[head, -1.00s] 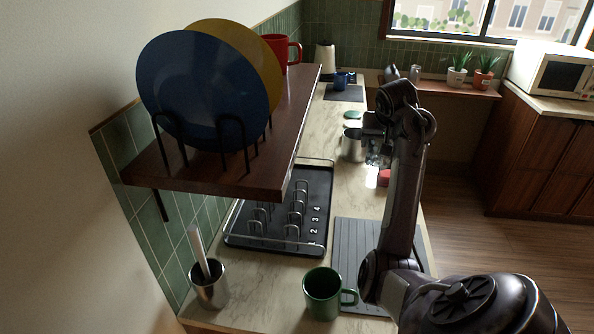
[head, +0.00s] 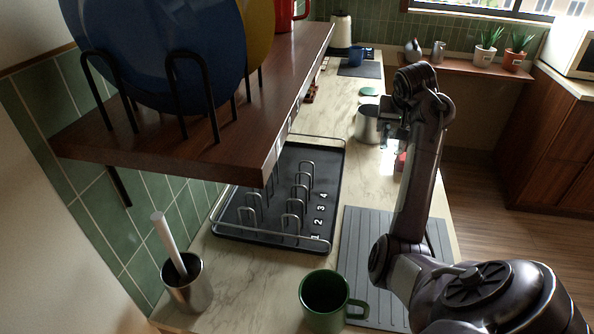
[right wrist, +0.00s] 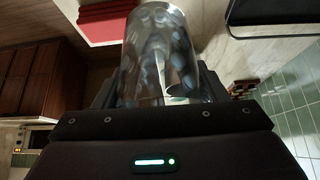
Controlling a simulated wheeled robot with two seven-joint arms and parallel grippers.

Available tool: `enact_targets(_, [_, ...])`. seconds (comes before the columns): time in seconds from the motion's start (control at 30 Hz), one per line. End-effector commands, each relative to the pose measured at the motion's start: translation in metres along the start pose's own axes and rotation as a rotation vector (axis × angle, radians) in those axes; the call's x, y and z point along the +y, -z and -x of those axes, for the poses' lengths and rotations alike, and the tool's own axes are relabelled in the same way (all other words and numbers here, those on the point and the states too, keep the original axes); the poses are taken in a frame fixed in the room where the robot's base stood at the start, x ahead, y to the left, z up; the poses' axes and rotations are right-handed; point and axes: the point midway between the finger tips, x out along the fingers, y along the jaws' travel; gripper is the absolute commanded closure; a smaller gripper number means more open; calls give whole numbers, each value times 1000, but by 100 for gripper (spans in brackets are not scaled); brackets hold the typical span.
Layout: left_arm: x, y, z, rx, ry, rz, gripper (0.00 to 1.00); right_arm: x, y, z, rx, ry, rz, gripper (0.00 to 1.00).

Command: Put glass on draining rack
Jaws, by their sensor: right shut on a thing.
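The draining rack (head: 327,217) is a black tray with upright wire prongs, a wire rail and numbers 1 to 4. It stands on the counter, partly under the wooden shelf, and its prongs look empty. My right gripper (head: 392,133) is beyond and to the right of the rack in the head view. In the right wrist view my right gripper (right wrist: 160,92) is shut on a clear glass (right wrist: 160,50), held between its fingers. The glass is mostly hidden by the arm in the head view. My left gripper is out of view.
A wooden shelf (head: 170,150) with blue and yellow plates overhangs the rack's left side. A green mug (head: 324,300) stands in front of it, and a grey ribbed mat (head: 365,265) lies at right. A metal pot (head: 367,124) stands behind. A metal cup (head: 188,285) is front left.

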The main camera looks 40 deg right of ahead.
Motion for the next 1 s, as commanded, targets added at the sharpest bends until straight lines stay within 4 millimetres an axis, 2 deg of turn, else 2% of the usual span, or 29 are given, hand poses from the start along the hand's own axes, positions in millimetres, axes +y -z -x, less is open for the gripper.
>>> enact_targets(0.03, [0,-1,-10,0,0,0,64,0,-5,-8,1,0,0,64])
enact_targets(0.1, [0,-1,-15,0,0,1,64,0,-8,-12,2,0,0,64])
enact_targets(0.27, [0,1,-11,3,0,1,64,-13,-7,-12,1,0,3,64])
enact_targets(0.7, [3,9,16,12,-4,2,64,-128,-7,-8,1,0,5,64])
enact_targets(1.0, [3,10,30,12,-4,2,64,-196,-8,-8,1,0,2,64])
